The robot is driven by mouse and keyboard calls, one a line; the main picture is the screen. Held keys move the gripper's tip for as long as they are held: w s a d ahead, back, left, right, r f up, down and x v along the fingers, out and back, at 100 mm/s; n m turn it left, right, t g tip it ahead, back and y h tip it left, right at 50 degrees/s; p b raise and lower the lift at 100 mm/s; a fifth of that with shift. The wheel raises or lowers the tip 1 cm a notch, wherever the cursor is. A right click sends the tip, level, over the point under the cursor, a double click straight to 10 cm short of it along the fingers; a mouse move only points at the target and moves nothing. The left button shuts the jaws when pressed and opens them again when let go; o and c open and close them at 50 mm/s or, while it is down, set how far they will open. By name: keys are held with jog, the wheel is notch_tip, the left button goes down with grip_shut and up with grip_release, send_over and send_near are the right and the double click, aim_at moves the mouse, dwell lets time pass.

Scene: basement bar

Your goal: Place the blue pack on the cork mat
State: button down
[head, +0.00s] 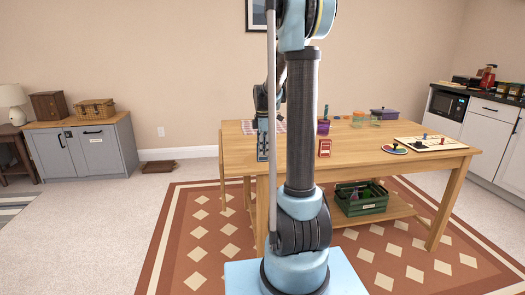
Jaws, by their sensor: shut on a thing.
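My gripper (263,151) points down at the left part of the wooden table, partly behind my own arm. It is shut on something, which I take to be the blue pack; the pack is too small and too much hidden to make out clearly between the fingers. I cannot tell whether it touches the tabletop. I cannot pick out the cork mat for certain; my arm column hides part of the table.
The wooden table (233,146) carries a red-and-white pack (324,148), a purple cup (323,127), a purple pot (384,115), a round dark board (394,149) and a white game board (436,143). A green crate (361,206) stands on the lower shelf.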

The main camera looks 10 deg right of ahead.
jog(key=c, duration=1.4)
grip_release()
jog(key=shift+r, duration=0.15)
notch_tip(320, 180, up, 11)
jog(key=shift+r, duration=0.35)
jog(key=shift+s+r, duration=0.1)
jog(key=shift+s, duration=0.15)
jog(key=s+f+m, duration=0.5)
jog(key=s+m, duration=0.1)
jog(key=s, duration=0.5)
jog(key=s+f+m+t, duration=0.1)
jog(key=s+f+m, duration=0.5)
jog(key=s, duration=0.6)
jog(key=s+f+m+t, duration=0.1)
jog(key=s+f+m, duration=0.4)
jog(key=s, duration=0.6)
jog(key=shift+s+f+m, duration=0.15)
jog(key=shift+f+m, duration=0.25)
jog(key=shift+f, duration=0.15)
